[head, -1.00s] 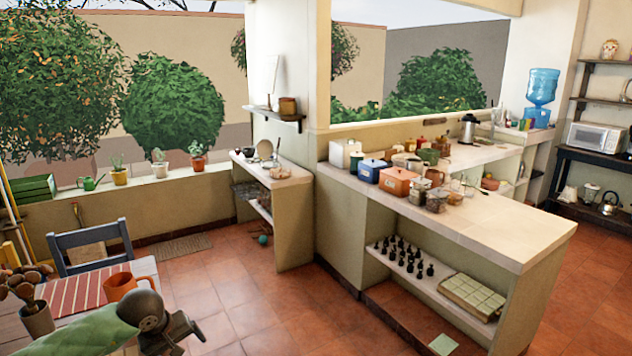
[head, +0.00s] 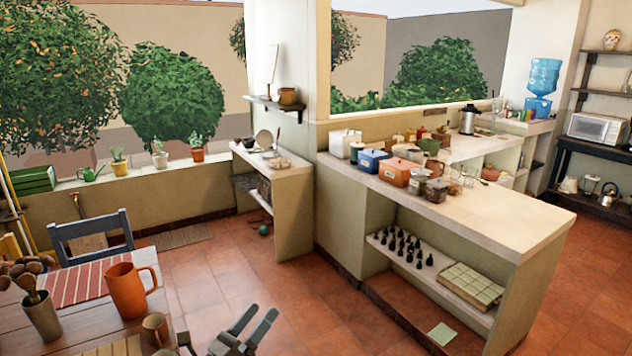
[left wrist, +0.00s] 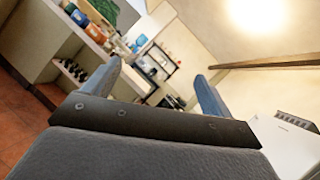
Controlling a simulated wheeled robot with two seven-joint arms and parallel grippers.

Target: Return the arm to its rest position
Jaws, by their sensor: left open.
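My left gripper (head: 254,328) shows at the bottom of the head view, to the right of the table corner. Its two grey fingers are spread apart with nothing between them. In the left wrist view the fingers (left wrist: 160,82) are also apart and empty, with the counter and back shelves seen beyond them. The gripper touches nothing that I can see. The wall shelf (head: 275,106) on the white pillar holds a brown pot (head: 288,96) and a pale upright item. My right gripper is not in view.
A wooden table (head: 60,325) at the lower left holds an orange pitcher (head: 125,291), a small brown mug (head: 155,330) and a cup of wooden spoons (head: 42,318). A blue chair (head: 92,232) stands behind it. The counter (head: 480,218) is at right, with open tiled floor (head: 215,280) between.

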